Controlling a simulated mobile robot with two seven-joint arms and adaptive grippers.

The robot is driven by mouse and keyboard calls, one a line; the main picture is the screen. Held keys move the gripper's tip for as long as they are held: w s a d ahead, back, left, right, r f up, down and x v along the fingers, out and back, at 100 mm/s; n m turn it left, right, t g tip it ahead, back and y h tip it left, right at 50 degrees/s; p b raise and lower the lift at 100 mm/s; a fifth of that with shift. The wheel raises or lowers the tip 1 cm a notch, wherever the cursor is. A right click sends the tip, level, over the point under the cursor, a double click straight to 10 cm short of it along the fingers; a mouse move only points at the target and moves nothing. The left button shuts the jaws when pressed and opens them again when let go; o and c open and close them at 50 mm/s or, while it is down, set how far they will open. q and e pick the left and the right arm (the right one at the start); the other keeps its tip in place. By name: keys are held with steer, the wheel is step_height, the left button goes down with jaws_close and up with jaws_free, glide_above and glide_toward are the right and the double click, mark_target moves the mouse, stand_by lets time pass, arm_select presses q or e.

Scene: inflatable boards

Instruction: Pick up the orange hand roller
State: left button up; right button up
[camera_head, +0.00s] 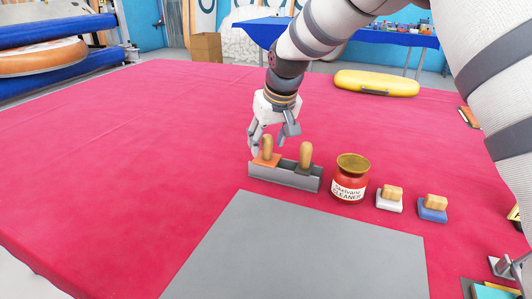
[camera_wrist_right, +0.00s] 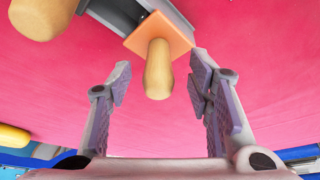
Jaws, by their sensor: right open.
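The orange hand roller (camera_head: 266,158) stands upright in the left part of a grey holder (camera_head: 297,178), with its wooden handle pointing up. In the right wrist view its wooden handle (camera_wrist_right: 158,72) and orange plate (camera_wrist_right: 172,33) show between and just beyond the fingertips. My right gripper (camera_head: 272,138) is open at the roller, its fingers on either side of the handle with gaps. A second wooden-handled tool (camera_head: 305,157) stands in the right part of the holder; its handle also shows in the right wrist view (camera_wrist_right: 44,14). My left gripper is out of view.
A red cleaner jar (camera_head: 350,181) stands right of the holder. A white block (camera_head: 389,199) and a blue block (camera_head: 433,208), both with wooden grips, are further right. A grey sheet (camera_head: 300,245) lies in front. A yellow inflatable (camera_head: 377,83) lies behind. The left of the red table (camera_head: 120,150) is clear.

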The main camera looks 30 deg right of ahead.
steer(key=shift+x, duration=1.25)
steer(key=shift+s+d+r, duration=0.1)
steer(key=c, duration=0.3)
jaws_close()
steer(key=shift+r, duration=0.15)
